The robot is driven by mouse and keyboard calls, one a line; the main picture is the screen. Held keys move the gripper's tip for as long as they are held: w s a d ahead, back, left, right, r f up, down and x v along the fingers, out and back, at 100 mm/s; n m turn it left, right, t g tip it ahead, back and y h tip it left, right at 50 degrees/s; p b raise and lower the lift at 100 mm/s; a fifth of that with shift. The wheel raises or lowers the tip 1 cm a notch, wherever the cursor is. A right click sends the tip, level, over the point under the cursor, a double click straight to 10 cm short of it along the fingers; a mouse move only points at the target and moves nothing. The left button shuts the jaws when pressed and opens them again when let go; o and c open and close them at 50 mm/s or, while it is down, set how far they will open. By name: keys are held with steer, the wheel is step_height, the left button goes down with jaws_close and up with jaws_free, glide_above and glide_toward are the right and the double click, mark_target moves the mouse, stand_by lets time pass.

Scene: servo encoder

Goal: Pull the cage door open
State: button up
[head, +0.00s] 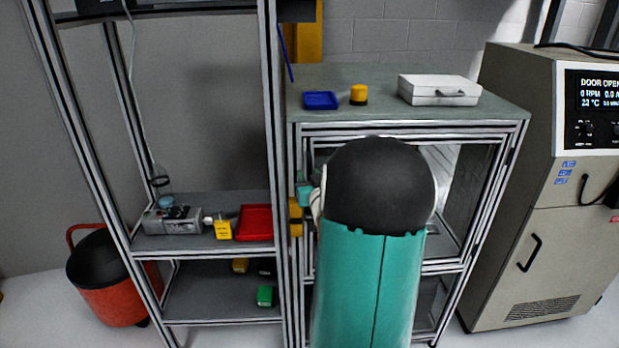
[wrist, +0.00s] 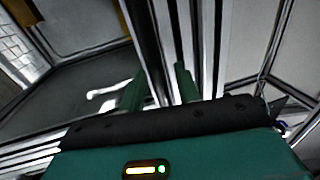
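The cage (head: 516,150) is an aluminium-profile frame under a grey-green top at centre right in the head view. Its framed front (head: 460,135) looks shut, but my teal arm with a black joint covers most of it, and no handle shows clearly. My gripper (head: 305,192) shows only as small teal parts at the front's left edge, next to a yellow block (head: 295,216). In the wrist view my gripper (wrist: 160,88) has two teal fingers apart, with metal profiles (wrist: 150,40) running between and behind them. Contact with the door cannot be told.
A profile shelf rack (head: 270,150) stands close on the left, with a red tray (head: 254,222) and small items. A beige cabinet (head: 540,230) stands on the right. On the cage top are a blue tray (head: 320,100), a yellow button (head: 358,94) and a white case (head: 440,90).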

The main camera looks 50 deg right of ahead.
jaws_close()
steer(key=shift+s+a, duration=0.1)
